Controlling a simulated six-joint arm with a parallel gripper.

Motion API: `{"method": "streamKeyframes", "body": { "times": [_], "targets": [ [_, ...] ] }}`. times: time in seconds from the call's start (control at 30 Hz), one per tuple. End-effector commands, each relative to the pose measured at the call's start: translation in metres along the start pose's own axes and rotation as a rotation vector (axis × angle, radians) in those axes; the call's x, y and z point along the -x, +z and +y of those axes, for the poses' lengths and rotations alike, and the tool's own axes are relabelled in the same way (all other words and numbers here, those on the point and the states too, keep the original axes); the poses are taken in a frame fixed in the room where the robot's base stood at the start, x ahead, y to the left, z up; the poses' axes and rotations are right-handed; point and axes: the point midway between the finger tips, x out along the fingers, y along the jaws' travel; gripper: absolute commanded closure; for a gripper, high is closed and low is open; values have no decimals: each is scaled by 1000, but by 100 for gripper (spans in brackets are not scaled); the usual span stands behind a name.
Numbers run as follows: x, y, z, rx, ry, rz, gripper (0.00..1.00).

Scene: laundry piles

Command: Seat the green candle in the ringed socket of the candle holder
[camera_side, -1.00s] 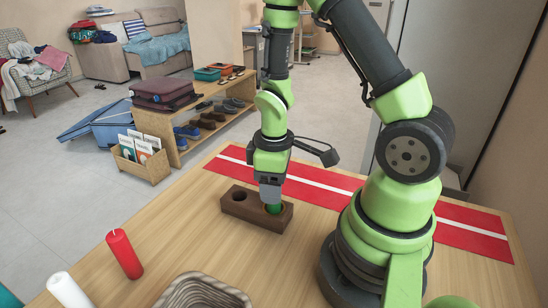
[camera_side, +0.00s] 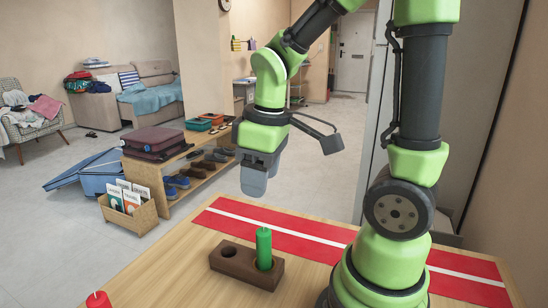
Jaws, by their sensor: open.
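The green candle (camera_side: 264,248) stands upright in the right-hand socket of the dark brown candle holder (camera_side: 228,268) on the wooden table. The holder's left socket (camera_side: 230,252) is empty. My gripper (camera_side: 253,190) hangs above and slightly left of the candle, apart from it, pointing down. It is open and holds nothing; its two fingers overlap from this side.
A red runner with a white stripe (camera_side: 300,233) lies behind the holder. The table left of the holder is clear. A shoe bench (camera_side: 190,185) stands beyond the table.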

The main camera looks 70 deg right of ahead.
Motion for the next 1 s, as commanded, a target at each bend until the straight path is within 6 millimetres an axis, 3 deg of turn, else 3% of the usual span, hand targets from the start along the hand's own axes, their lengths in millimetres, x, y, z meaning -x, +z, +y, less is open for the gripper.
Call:
{"method": "streamKeyframes", "body": {
  "times": [0.03,0.2,0.4,1.0],
  "targets": [
    [16,1,-9,-51,1,72,46],
    [58,15,-38,-262,-65,284,46],
    [85,34,-61,-426,-181,437,46],
    [91,40,-67,-477,-225,474,46]
  ]
}}
